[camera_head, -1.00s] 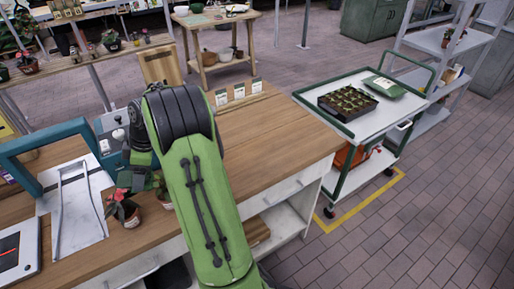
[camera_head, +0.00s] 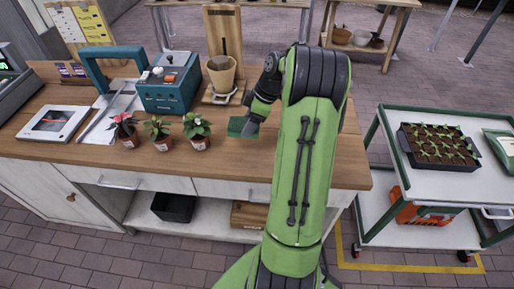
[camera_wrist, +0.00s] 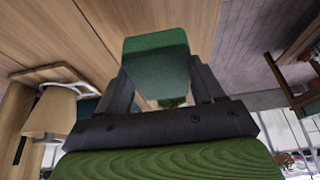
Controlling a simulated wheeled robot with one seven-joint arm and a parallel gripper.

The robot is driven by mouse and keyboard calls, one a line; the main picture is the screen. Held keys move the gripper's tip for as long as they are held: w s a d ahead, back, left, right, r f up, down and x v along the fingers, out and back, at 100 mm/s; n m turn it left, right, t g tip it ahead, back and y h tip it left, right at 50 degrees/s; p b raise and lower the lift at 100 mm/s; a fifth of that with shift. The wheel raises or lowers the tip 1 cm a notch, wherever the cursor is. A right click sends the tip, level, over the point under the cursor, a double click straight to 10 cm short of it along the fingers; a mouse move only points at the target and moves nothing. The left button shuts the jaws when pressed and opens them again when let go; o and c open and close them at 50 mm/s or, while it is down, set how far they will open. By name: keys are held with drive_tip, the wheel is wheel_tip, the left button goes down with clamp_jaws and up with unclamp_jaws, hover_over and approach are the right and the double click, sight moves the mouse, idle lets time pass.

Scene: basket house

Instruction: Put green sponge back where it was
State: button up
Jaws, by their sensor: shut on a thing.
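The green sponge (camera_head: 243,127) is a small dark green block in front of my gripper (camera_head: 250,122) in the head view. In the wrist view the sponge (camera_wrist: 158,68) sits between the two dark fingers of my gripper (camera_wrist: 160,88), which is shut on it. In the head view, the sponge is over the wooden bench (camera_head: 330,160), right of the potted plants. I cannot tell whether it touches the bench top.
Behind are a teal machine (camera_head: 168,85) and a beige pot (camera_head: 221,72) on a wooden stand. A green-framed cart (camera_head: 430,185) with a seedling tray (camera_head: 438,145) stands right.

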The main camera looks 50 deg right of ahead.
drive_tip(key=f, duration=0.4)
drive_tip(key=f+b, duration=0.1)
drive_tip(key=f, duration=0.4)
drive_tip(key=shift+w+a+f, duration=0.1)
drive_tip(key=shift+w+a, duration=0.05)
drive_tip(key=shift+w, duration=0.05)
drive_tip(key=o, duration=1)
